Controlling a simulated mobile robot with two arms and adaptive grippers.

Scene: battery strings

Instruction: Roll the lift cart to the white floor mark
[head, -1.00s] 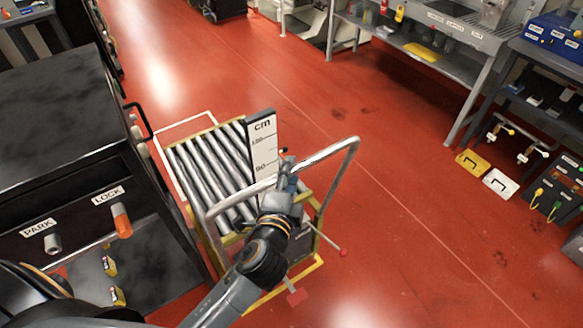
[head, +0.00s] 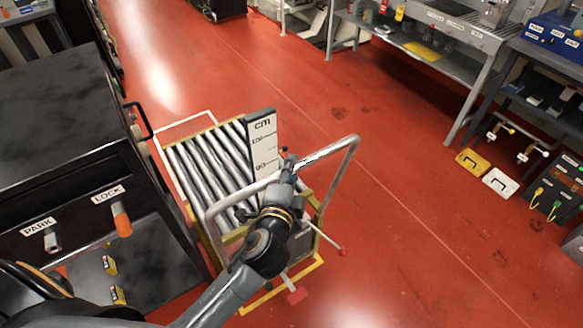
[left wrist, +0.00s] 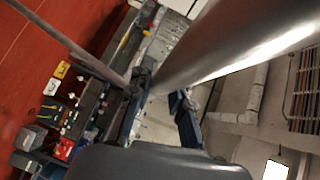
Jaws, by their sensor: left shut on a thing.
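The lift cart (head: 207,165) has a top of grey rollers, a yellowish frame and a silver push handle (head: 345,165). A white scale board marked "cm" (head: 262,145) stands at its side. My left gripper (head: 287,168) is shut on the handle bar, near its middle. In the left wrist view the bar (left wrist: 235,45) runs between the fingers of the left gripper (left wrist: 160,100). The white floor mark (head: 192,121) shows as a thin outline past the far end of the cart; the cart hides part of it. My right gripper is not in view.
A black cabinet (head: 60,110) with PARK and LOCK knobs stands close to the cart's left. Open red floor (head: 400,190) lies to the right, with a workbench (head: 450,60) beyond.

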